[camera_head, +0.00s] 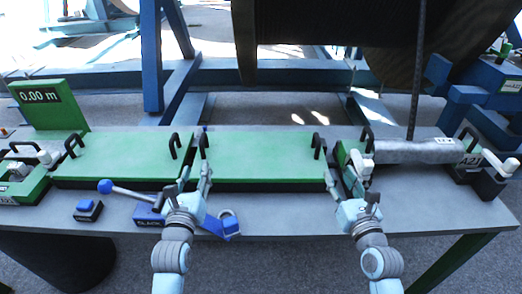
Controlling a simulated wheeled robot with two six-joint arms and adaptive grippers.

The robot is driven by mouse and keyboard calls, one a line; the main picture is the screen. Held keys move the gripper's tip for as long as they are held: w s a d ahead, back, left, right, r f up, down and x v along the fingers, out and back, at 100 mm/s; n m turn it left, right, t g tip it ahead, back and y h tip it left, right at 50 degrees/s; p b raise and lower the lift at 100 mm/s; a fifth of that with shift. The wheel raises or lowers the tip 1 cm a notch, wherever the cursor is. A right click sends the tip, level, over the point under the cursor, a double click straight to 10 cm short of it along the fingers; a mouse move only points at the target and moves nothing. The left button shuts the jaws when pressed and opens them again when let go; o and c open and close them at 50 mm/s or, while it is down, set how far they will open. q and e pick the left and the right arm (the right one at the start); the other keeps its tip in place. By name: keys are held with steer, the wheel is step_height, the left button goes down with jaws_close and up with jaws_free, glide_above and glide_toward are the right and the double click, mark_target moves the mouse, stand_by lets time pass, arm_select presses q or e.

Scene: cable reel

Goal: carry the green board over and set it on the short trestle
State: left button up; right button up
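A flat green board (262,157) with a black loop handle at each end lies on the grey table in the middle. Another green board (118,160) with black handles lies left of it. My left gripper (197,170) is at the near left end of the middle board, close to its left handle (202,146); its fingers look apart. My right gripper (343,172) is at the right end, near the right handle (319,147); its fingers also look apart, partly mixed with a white-knobbed green fixture (358,163) behind. I cannot single out the short trestle.
A blue lever device (150,215) stands near the table's front edge, beside a small blue block (88,209). A green 0.00 m display (46,106) stands at left. A large dark reel (335,22) is behind.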

mark_target(201, 144)
arm_select(q)
steer(key=w, duration=0.9)
steer(key=w+a, duration=0.1)
steer(key=w, duration=0.3)
steer(key=shift+w+r, duration=0.15)
steer(key=shift+w, duration=0.05)
arm_select(e)
steer(key=w+a, duration=0.1)
steer(key=w, duration=0.3)
steer(key=w+a, duration=0.1)
steer(key=w, duration=0.4)
steer(key=w+a, duration=0.1)
steer(key=w, duration=0.3)
steer(key=shift+w+a+r, duration=0.15)
steer(key=shift+w+a, duration=0.1)
steer(key=shift+w, duration=0.15)
arm_select(q)
steer(key=shift+c, duration=0.5)
arm_select(e)
steer(key=shift+c, duration=0.6)
arm_select(q)
jaws_close()
arm_select(e)
jaws_close()
arm_select(q)
steer(key=shift+r, duration=0.15)
arm_select(e)
steer(key=shift+r, duration=0.15)
